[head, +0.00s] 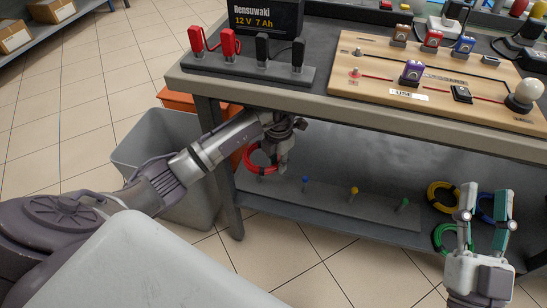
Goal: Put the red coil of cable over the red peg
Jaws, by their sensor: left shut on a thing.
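My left gripper (281,166) reaches under the workbench top, pointing down and shut on the red coil of cable (248,160). The coil hangs at the fingers, at the left end of the grey peg board (330,209) on the lower shelf. A blue peg (305,184), a yellow peg (353,193) and a green peg (403,204) stand on that board. I cannot make out the red peg; the coil and gripper cover that end. Whether the coil touches the board cannot be told. My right gripper (486,192) is open and empty in front of the shelf's right part.
Yellow (432,197), green (438,238) and blue (485,206) coils lie on the shelf behind my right gripper. The bench top's front edge (370,112) overhangs the shelf. A grey bin (150,135) and an orange box (172,98) stand left of the bench.

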